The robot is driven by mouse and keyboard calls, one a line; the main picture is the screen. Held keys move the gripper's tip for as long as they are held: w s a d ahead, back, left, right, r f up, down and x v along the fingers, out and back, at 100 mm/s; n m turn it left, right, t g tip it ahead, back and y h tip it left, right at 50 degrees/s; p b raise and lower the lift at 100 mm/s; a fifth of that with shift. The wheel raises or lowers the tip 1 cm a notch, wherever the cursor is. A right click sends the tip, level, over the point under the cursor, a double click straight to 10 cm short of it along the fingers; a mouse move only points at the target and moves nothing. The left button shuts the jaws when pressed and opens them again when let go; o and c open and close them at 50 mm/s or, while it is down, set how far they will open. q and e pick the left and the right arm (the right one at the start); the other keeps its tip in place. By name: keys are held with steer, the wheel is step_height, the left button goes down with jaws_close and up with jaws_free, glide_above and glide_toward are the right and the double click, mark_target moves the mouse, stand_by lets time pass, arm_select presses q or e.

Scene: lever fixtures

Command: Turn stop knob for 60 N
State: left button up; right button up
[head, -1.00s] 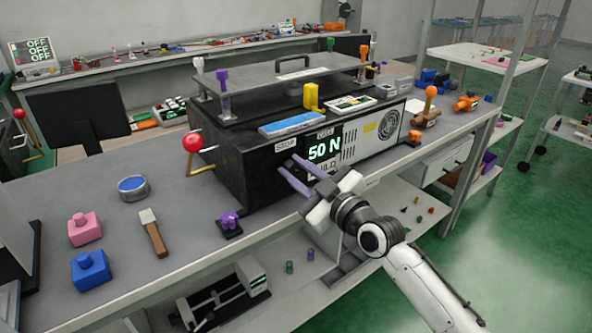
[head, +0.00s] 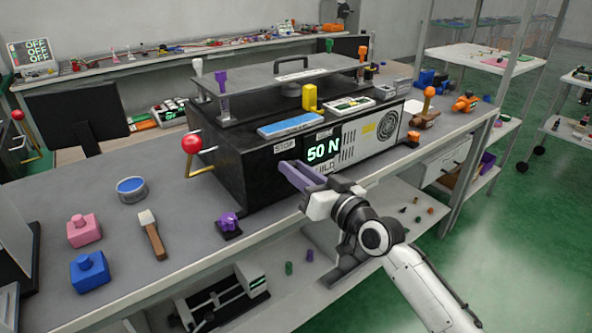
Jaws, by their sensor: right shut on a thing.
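The black machine (head: 240,165) stands on the grey bench, and its green display (head: 323,150) reads 50 N. A white STOP label (head: 285,146) is on its front, left of the display. My right gripper (head: 286,164) has its purple fingers against the front just below that label. It is shut on the stop knob there, which the fingers hide. The fingers overlap in this view, one behind the other. My left gripper is not in view.
A red ball lever (head: 191,144) sticks out at the machine's left side. A purple knob piece (head: 229,222) stands near the bench front. Pink (head: 84,230) and blue (head: 90,270) blocks and a wooden-handled tool (head: 153,238) lie at left.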

steer(key=shift+f+m, duration=0.15)
steer(key=shift+m, duration=1.05)
steer(key=o, duration=1.1)
steer(key=shift+c, duration=0.2)
steer(key=v, duration=1)
steer(key=shift+s, duration=0.15)
steer(key=shift+d, duration=0.1)
